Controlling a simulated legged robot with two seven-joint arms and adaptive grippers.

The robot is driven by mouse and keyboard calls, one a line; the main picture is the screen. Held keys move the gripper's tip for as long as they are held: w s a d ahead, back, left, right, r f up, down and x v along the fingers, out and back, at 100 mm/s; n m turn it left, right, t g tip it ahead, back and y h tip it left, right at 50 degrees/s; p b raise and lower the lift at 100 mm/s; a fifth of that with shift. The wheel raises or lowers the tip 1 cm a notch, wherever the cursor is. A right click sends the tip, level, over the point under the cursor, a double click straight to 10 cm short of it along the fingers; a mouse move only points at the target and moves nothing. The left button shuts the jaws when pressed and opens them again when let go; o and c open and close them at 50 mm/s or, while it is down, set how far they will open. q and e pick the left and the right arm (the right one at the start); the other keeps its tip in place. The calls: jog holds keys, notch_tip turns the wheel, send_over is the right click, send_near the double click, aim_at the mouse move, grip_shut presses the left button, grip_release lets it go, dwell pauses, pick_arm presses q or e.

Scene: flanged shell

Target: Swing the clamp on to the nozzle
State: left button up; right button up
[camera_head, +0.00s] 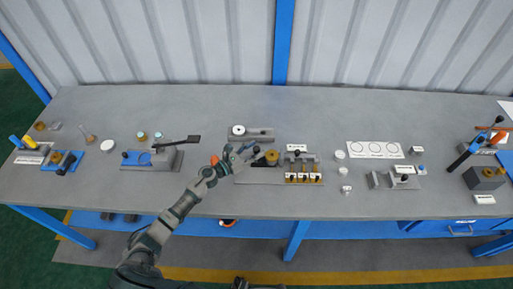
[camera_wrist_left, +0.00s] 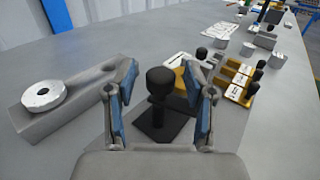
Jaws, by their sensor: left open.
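My left gripper (camera_head: 243,160) reaches in over the middle of the bench. In the left wrist view its blue-padded fingers (camera_wrist_left: 162,98) are open. A black round knob on a dark post (camera_wrist_left: 160,82) stands between and just beyond the fingertips, above a black plate (camera_wrist_left: 160,128). I see no clear contact. In the head view the black knob (camera_head: 256,150) is beside a brass-coloured cylinder (camera_head: 272,156), on a grey base. I cannot tell for certain which parts are the clamp and the nozzle. My right gripper is not in view.
A grey bar with a pale disc (camera_wrist_left: 43,95) lies left of the fingers. A rack with yellow blocks and white tags (camera_head: 303,174) stands to the right. A black-handled fixture (camera_head: 152,158) is further left. Bare bench (camera_head: 330,110) lies behind.

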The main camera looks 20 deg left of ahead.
pick_arm(q)
jog(key=shift+w+d, duration=0.35)
jog(key=shift+w, duration=0.1)
jog(key=shift+c, duration=0.3)
grip_shut()
